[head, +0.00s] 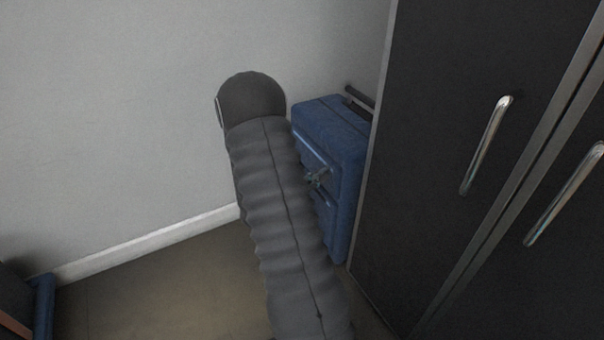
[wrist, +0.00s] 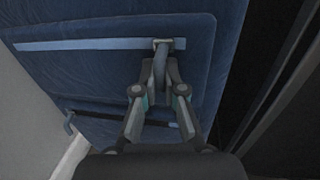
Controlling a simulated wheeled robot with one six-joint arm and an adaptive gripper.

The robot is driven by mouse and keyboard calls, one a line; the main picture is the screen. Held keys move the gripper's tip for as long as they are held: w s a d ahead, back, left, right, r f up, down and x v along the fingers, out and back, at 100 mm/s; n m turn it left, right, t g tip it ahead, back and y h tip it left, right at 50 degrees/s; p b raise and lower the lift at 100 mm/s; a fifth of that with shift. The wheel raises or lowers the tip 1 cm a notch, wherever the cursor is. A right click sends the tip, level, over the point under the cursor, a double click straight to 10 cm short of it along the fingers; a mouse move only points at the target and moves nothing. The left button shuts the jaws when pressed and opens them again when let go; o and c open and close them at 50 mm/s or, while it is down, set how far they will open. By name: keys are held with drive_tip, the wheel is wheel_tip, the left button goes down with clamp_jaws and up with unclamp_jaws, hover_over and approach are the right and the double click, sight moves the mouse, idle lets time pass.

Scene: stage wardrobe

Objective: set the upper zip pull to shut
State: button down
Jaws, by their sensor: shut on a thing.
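A blue soft bag (head: 345,150) stands upright beside the dark wardrobe. In the wrist view, its front (wrist: 100,75) carries two zips. The upper zip (wrist: 90,44) is a pale blue strip running across the front. Its upper zip pull (wrist: 161,47) sits near the right end of that strip and hangs down between my fingertips. My gripper (wrist: 160,72) is shut on this pull. In the head view, my gripper (head: 317,179) is at the bag's front, partly hidden by my arm.
A lower zip (wrist: 120,117) has its own pull (wrist: 68,123) at its left end. The dark wardrobe (head: 430,150) with metal handles stands close on the right. A pale wall (head: 110,110) is behind. Open floor (head: 170,290) lies to the left.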

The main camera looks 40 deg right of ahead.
drive_tip(key=shift+s, duration=0.2)
drive_tip(key=c, duration=1.2)
unclamp_jaws()
drive_tip(key=shift+a, duration=0.1)
drive_tip(key=a, duration=1.2)
drive_tip(key=shift+w, duration=0.15)
